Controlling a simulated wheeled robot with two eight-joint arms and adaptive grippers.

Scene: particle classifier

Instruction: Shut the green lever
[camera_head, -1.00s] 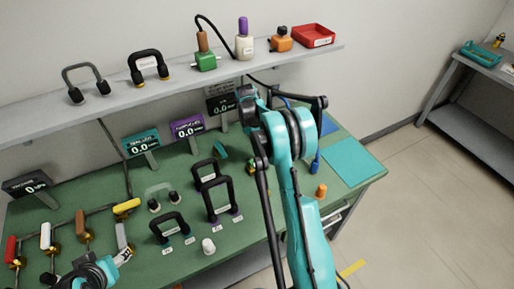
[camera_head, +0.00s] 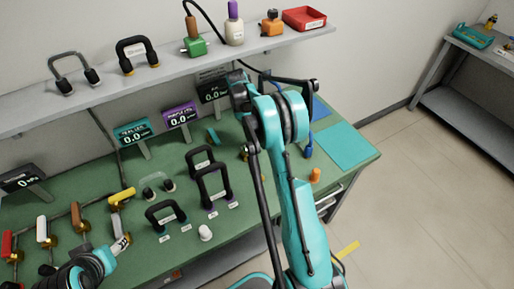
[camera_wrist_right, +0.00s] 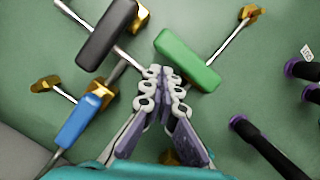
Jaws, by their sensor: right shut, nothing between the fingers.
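The green lever (camera_wrist_right: 187,60) shows in the right wrist view as a thick green handle slanting down to the right, with a metal rod running from it to a brass valve at upper right. My right gripper (camera_wrist_right: 163,76) is shut and empty, its fingertips close beside the handle's lower left side. I cannot tell if they touch it. In the head view my right arm hides its own gripper and the green lever. My left gripper (camera_head: 122,243) is at the lower left of the head view, close to a grey-handled lever (camera_head: 116,225); its jaw opening is too small to judge.
A black lever (camera_wrist_right: 107,35) and a blue lever (camera_wrist_right: 77,122) lie left of my right fingertips. Dark handles (camera_wrist_right: 265,148) stand at right. Pressure displays (camera_head: 180,114) line the bench back, under a shelf (camera_head: 85,97). The bench's teal mat (camera_head: 345,146) is clear.

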